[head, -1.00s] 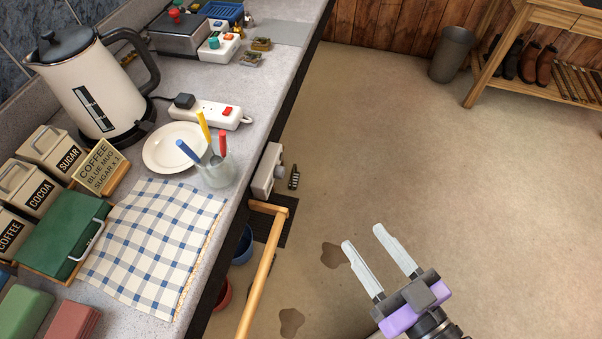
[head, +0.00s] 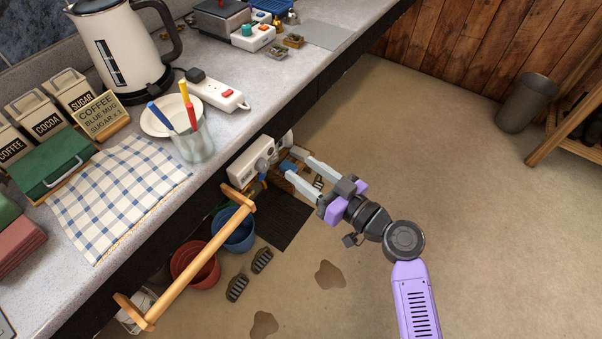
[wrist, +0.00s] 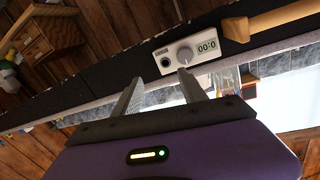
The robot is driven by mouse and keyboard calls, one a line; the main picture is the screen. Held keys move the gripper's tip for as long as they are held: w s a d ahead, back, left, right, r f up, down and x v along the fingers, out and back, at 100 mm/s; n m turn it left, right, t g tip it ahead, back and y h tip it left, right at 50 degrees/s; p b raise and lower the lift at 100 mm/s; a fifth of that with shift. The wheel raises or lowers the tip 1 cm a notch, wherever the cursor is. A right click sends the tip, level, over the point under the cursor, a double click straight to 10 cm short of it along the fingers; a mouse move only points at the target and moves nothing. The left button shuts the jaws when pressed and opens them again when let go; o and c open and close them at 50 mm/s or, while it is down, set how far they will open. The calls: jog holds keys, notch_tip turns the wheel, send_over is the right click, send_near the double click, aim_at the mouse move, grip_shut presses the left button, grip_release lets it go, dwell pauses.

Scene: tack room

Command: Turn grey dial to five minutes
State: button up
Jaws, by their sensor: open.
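The timer is a white box (head: 250,158) on the counter's front face. Its round grey dial (head: 263,165) faces out over the floor. In the wrist view the timer (wrist: 169,62) shows the dial (wrist: 183,55) beside a small display (wrist: 207,47) that seems to read 00:0, with any last digit unclear. My gripper (head: 287,159) is open and empty, its fingers pointing at the timer's front. In the wrist view the fingertips (wrist: 160,81) are short of the dial, the right one nearer to it. I see no contact with the dial.
A wooden rail (head: 195,265) juts out beside the timer. Red (head: 195,265) and blue buckets (head: 235,230) stand under the counter. A glass with coloured sticks (head: 194,145) stands near the counter edge above. The floor to the right is open.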

aim_at(266, 167)
jog(key=shift+w+a+f+n+g+y+p, duration=0.1)
jog(key=shift+w+a+n+g+y+p, duration=0.4)
jog(key=shift+a, duration=0.8)
jog(key=shift+w+a+r+n+g+y+p, duration=0.15)
jog(key=shift+a+n+y, duration=0.2)
jog(key=shift+a+n, duration=0.75)
jog(key=shift+w+a+f+n+g+y+p, duration=0.2)
jog(key=shift+a+n+g+y, duration=0.2)
jog(key=shift+a, duration=1.1)
jog(key=shift+s, duration=0.1)
grip_shut()
